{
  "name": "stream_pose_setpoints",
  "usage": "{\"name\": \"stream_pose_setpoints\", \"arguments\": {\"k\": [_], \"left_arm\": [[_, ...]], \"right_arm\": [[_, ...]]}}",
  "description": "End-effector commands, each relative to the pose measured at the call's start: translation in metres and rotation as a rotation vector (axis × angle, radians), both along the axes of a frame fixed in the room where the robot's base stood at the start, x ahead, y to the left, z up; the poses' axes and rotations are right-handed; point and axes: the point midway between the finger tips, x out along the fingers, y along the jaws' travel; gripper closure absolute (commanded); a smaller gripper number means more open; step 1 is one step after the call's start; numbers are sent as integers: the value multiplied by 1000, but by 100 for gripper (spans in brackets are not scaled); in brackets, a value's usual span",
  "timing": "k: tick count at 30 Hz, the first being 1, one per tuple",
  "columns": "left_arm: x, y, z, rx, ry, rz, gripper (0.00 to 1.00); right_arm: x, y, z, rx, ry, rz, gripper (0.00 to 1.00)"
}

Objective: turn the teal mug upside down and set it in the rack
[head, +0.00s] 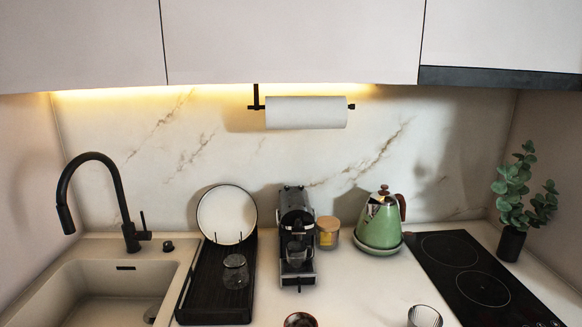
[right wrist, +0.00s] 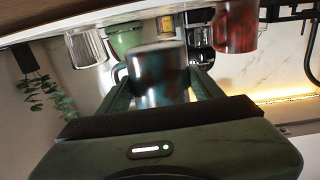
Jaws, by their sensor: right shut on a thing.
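The teal mug (right wrist: 158,78), dark with reddish-brown patches, is between the fingers of my right gripper (right wrist: 160,92), which is shut on it. Its handle shows on the left in the right wrist view. That view is upside down, with the counter at the top; I cannot tell clearly which way the mug's mouth faces. The mug and both grippers are outside the head view. The black rack (head: 213,297) stands right of the sink, with a white plate (head: 227,215) upright at its back and an upturned-looking glass (head: 236,272) on it.
A coffee machine (head: 296,235) stands just right of the rack, then a jar (head: 328,232) and a green kettle (head: 379,222). A reddish mug (right wrist: 235,27) and a clear glass (head: 425,317) are near the counter's front. The rack's front part is clear.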

Motion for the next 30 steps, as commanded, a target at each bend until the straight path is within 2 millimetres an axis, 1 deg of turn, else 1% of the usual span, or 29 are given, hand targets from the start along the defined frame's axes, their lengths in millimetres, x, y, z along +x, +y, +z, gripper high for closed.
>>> {"name": "stream_pose_setpoints", "arguments": {"k": [1, 3, 6, 9, 11, 14, 18, 21, 24, 27, 30], "left_arm": [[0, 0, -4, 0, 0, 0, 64], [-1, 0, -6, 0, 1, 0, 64], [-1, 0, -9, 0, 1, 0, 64], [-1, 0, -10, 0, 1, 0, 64], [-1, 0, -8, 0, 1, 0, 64], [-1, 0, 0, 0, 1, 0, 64], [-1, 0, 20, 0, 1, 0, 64], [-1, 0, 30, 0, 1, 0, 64], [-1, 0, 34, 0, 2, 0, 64], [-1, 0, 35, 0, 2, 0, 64], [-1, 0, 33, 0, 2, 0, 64]], "right_arm": [[-21, 0, 5, 2, 2, 2, 70], [-42, -1, 15, 4, 0, 4, 70], [-65, -2, 29, 5, -1, 5, 70], [-78, -3, 40, 6, -3, 5, 70], [-83, -3, 44, 23, -3, 6, 70], [-86, -4, 50, 144, -2, 4, 70], [-86, -4, 53, 440, -3, 5, 70], [-85, -4, 52, 625, -5, 6, 70], [-85, -4, 50, 747, -6, 7, 70], [-85, -4, 47, 796, -7, 7, 70], [-85, -4, 46, 798, -7, 6, 70]]}}
